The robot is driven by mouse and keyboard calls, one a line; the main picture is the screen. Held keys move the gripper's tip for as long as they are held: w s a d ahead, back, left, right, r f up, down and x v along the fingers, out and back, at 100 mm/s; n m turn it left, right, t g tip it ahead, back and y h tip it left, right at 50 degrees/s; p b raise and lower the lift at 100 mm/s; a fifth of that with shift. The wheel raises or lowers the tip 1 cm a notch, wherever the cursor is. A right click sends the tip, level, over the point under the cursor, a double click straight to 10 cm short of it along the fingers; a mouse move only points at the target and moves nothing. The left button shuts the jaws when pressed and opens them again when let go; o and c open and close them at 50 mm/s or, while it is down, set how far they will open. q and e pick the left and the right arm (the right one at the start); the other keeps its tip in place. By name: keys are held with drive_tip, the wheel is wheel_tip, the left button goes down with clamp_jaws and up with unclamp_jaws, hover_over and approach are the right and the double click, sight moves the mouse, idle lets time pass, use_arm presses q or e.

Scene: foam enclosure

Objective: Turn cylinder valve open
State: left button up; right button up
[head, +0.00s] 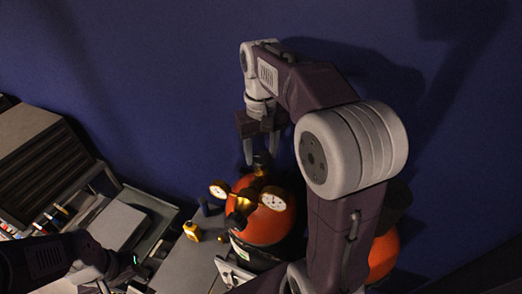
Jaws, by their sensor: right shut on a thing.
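An orange gas cylinder (264,226) stands upright in the lower middle of the head view, with a brass regulator and two round gauges, one at left (218,189) and one at right (273,199). A dark valve knob (262,160) sits on top of it. My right gripper (262,156) reaches down from above, its two fingers on either side of the knob and shut on it. My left gripper (122,274) is low at the left, away from the cylinder; its fingers are too dark and small to read.
A second orange cylinder (384,254) stands at right, partly hidden by my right arm. A small yellow device (192,231) stands on a grey surface (190,262) left of the cylinder. A bench with a dark slatted box (45,165) is at left. A blue wall (150,80) rises behind.

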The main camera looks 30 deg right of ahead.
sight(262, 157)
idle(0.3)
drive_tip(key=o, duration=1.4)
drive_tip(key=shift+s, duration=0.15)
drive_tip(key=shift+c, duration=0.2)
drive_tip(key=shift+r, duration=0.15)
wheel_tip(262, 157, up, 9)
